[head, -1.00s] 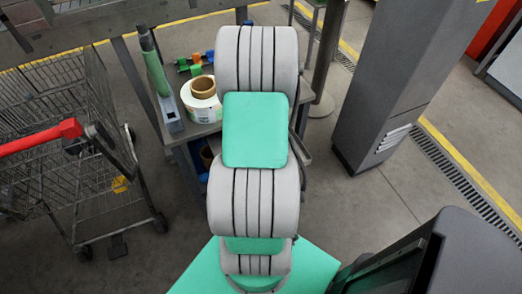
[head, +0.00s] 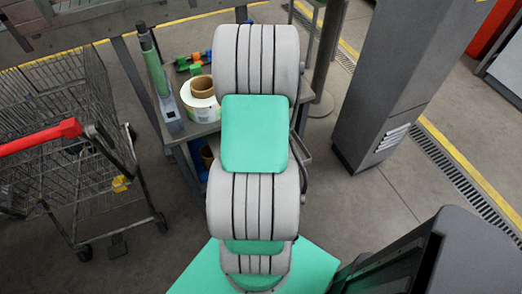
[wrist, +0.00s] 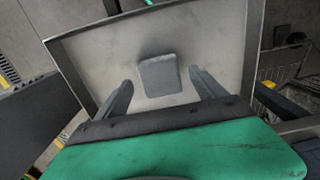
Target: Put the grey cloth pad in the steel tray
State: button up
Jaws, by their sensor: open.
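The grey cloth pad (wrist: 159,76) shows in the wrist view as a small, roughly square piece. It lies inside the raised rim of a pale metal surface that looks like the steel tray (wrist: 215,48). A dark shadow edges the pad's far side. My gripper (wrist: 161,84) is open, with one finger on each side of the pad in the picture and a gap to both. I cannot tell how high the fingers are above the tray.
In the head view a grey workbench (head: 205,128) carries a label roll (head: 201,95), a green-and-grey upright tool (head: 157,72) and small coloured parts. A wire shopping cart (head: 70,150) stands at left. A grey pillar (head: 385,80) stands at right, with open floor beside it.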

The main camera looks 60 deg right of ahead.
notch_tip(320, 180, up, 10)
jog(key=f, duration=0.1)
jog(key=w+a+r+n, duration=0.2)
jog(key=w+a+r, duration=0.3)
jog(key=w+a, duration=0.3)
jog(key=a+r+n+t, duration=0.1)
jog(key=a+r+n, duration=0.1)
jog(key=a, duration=1)
jog(key=a+r+n+t, duration=0.2)
jog(key=a+r, duration=0.2)
jog(key=a, duration=0.8)
jog(key=shift+s, duration=0.45)
jog(key=shift+r, duration=0.1)
jog(key=shift+c, duration=0.2)
